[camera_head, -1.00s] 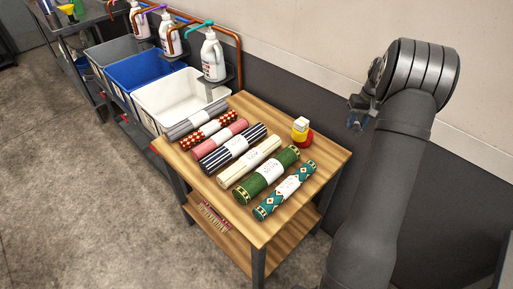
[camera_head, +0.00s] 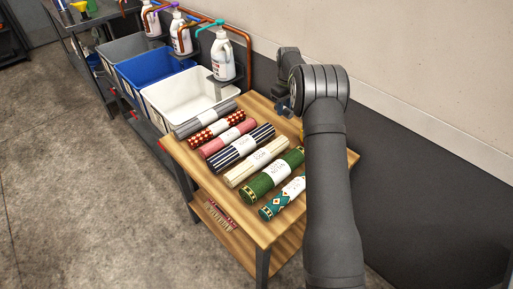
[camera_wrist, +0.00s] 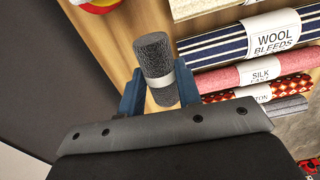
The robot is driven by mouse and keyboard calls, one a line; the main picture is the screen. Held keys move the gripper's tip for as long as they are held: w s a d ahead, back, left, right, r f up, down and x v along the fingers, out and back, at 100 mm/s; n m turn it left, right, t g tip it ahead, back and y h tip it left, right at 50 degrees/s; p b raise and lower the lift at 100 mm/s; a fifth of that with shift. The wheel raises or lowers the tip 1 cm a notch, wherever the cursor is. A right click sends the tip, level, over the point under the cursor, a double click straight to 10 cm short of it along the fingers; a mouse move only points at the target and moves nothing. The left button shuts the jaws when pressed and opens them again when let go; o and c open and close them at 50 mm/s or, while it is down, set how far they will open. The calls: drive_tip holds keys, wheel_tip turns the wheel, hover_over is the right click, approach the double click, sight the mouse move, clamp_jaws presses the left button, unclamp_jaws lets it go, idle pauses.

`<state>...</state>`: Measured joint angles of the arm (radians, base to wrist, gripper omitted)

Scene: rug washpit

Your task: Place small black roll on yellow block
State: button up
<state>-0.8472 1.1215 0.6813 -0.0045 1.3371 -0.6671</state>
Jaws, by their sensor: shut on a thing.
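The small black roll (camera_wrist: 154,58), dark and rough with a pale band, stands between the two blue fingers of my gripper (camera_wrist: 158,85) in the wrist view. My gripper is shut on it, with the roll's upper part showing beyond the fingertips. In the head view my gripper (camera_head: 284,104) is at the table's back edge and the roll cannot be made out. A red and yellow object (camera_wrist: 97,5), likely with the yellow block, is cut off at the top of the wrist view, apart from the roll. In the head view my arm hides most of it.
Several rolled rugs with white labels lie in a row on the wooden table (camera_head: 262,232), including a striped one (camera_wrist: 240,40) marked "WOOL BLEEDS". A white bin (camera_head: 190,97), a blue bin (camera_head: 150,72) and pump bottles stand behind to the left. The wall runs close behind the table.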

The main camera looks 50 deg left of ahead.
approach(282, 130)
drive_tip(key=s+d+f, duration=0.1)
drive_tip(key=f, duration=0.1)
drive_tip(key=s+d+f, duration=0.1)
drive_tip(key=f, duration=0.1)
drive_tip(key=s+f, duration=0.1)
drive_tip(key=f, duration=0.1)
drive_tip(key=shift+s+d, duration=0.2)
drive_tip(key=shift+d, duration=0.2)
drive_tip(key=shift+f, duration=0.1)
drive_tip(key=o, duration=1)
drive_tip(key=shift+o, duration=0.2)
wheel_tip(282, 130, up, 12)
drive_tip(key=shift+r, duration=0.15)
